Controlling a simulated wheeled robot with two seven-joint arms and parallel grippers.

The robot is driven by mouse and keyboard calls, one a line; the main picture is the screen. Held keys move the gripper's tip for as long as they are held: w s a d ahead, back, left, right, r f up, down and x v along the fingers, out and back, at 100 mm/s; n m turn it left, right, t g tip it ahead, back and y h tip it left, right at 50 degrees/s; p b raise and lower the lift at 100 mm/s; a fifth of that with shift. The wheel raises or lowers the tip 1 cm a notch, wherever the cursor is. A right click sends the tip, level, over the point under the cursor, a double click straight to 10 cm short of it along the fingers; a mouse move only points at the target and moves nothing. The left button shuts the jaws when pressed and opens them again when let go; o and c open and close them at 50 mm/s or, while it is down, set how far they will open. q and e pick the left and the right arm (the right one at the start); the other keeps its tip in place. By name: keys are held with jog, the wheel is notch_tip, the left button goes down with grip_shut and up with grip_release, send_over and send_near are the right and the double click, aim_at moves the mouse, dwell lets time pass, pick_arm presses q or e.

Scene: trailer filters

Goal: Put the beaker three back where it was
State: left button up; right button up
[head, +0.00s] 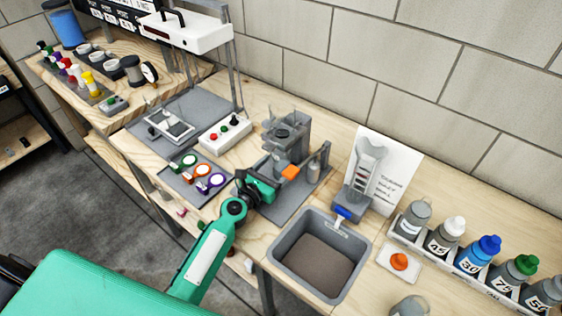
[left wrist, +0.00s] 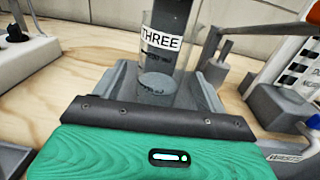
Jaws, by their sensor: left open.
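Beaker three (left wrist: 163,41) is a clear upright cylinder with a white label reading THREE, in the left wrist view. The gripper is open. I cannot tell whether its fingers touch the beaker. The beaker is hard to make out in the head view. My right gripper is not in view.
A grey waste bin (head: 318,257) stands right of the gripper. A row of capped bottles (head: 444,236) is farther right. A tray with coloured rings (head: 196,179) lies to the left, near a white control box (head: 225,133). A white card (head: 394,172) stands behind the bin.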

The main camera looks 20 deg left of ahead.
pick_arm(q)
jog(key=v, duration=0.7)
jog(key=shift+s+f+b, duration=0.1)
jog(key=shift+s+b, duration=0.05)
jog(key=shift+b, duration=0.25)
jog(key=shift+s+a, duration=0.2)
jog(key=shift+s, duration=0.3)
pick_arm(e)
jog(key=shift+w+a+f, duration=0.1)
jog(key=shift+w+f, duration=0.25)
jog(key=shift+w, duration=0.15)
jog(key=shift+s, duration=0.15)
pick_arm(q)
jog(key=shift+s, duration=0.1)
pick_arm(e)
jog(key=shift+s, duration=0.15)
